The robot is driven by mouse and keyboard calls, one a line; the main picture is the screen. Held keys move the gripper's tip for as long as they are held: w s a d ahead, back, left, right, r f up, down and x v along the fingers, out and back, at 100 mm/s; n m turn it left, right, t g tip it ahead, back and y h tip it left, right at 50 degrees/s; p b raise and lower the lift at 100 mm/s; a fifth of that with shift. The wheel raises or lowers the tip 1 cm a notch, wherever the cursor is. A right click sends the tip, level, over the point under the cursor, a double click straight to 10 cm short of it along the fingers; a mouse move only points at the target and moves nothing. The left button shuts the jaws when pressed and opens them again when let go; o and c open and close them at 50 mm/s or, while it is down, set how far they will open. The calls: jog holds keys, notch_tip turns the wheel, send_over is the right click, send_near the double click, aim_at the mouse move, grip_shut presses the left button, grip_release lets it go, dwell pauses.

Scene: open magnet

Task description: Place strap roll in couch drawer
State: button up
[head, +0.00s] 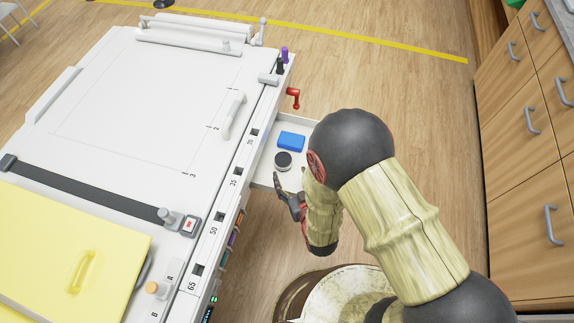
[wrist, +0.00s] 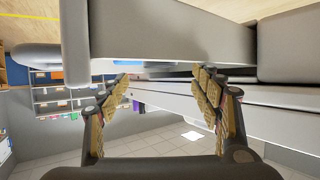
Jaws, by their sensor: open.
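The couch drawer (head: 264,176) is pulled out from the right side of the long white couch (head: 120,170) in the head view. My gripper (head: 286,192) is at the drawer's near end, close to the round piece; my arm hides part of the drawer. In the wrist view my gripper (wrist: 163,80) is open, with nothing held between its fingers. Contact with the drawer cannot be told.
A red crank handle (head: 293,97) sticks out beyond the drawer. A black strap (head: 90,190) crosses the couch, with a yellow panel (head: 70,250) nearer. Wooden cabinets (head: 520,120) line the right; floor between is clear.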

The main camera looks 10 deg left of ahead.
jog(key=shift+v, duration=1.15)
jog(key=w+d+r+m+g+h, duration=0.15)
jog(key=w+d+r, duration=0.25)
jog(key=w+r, duration=0.6)
jog(key=s+d+r+m+g+h, duration=0.1)
jog(key=s+d+r+m+h, duration=0.1)
jog(key=d+r, duration=0.7)
jog(key=s+d+r+m+g+h, duration=0.1)
jog(key=s+d+r+g, duration=0.1)
jog(key=s+d+r, duration=0.4)
jog(key=s+d+r+m+g+h, duration=0.1)
jog(key=s+d+r+h, duration=0.1)
jog(key=s+d+r, duration=0.4)
jog(key=s+r, duration=0.4)
jog(key=s, duration=0.3)
jog(key=shift+s+d+r+g, duration=0.2)
jog(key=shift+s+d+g, duration=0.1)
jog(key=shift+d+g, duration=0.1)
